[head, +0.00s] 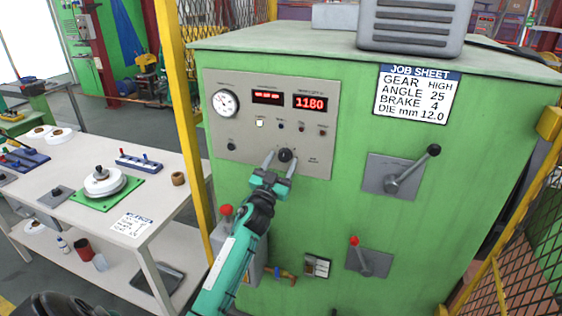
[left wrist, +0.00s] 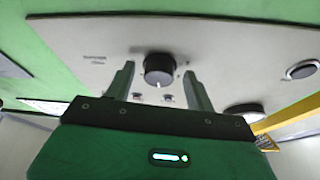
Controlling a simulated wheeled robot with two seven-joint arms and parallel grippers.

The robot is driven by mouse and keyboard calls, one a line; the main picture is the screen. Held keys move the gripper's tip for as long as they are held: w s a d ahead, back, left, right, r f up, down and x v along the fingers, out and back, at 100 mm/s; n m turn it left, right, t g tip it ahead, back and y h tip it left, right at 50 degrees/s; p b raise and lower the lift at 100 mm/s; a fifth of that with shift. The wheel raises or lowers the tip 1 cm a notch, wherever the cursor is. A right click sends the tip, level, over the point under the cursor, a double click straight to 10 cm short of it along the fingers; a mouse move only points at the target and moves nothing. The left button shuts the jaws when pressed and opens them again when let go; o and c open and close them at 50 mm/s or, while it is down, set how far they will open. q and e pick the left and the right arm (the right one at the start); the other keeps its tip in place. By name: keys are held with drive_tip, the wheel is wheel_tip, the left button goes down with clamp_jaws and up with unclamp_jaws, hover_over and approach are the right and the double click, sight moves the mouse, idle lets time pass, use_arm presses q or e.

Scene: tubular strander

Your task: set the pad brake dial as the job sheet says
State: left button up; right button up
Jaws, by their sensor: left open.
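The pad brake dial appears to be the black round knob (head: 285,155) low on the grey control panel (head: 225,85). The knob also shows in the left wrist view (left wrist: 158,70), with a pale pointer mark on its lower edge. Its label is too blurred to read. My left gripper (head: 283,158) is open, with one finger on each side of the knob; in the left wrist view the fingers (left wrist: 160,80) stand apart from it. The job sheet (head: 416,95) on the green cabinet reads gear HIGH, angle 25, brake 4, die mm 12.0. My right gripper is not in view.
The panel has a gauge (head: 225,103), a red display reading 1180 (head: 310,103) and small buttons. Two levers (head: 408,175) (head: 360,257) stick out at right. A yellow post (head: 180,120) and a white workbench (head: 155,205) stand at left.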

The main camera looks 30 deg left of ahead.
use_arm(q)
drive_tip(key=shift+c, duration=0.2)
drive_tip(key=c, duration=0.9)
drive_tip(key=shift+c, duration=0.2)
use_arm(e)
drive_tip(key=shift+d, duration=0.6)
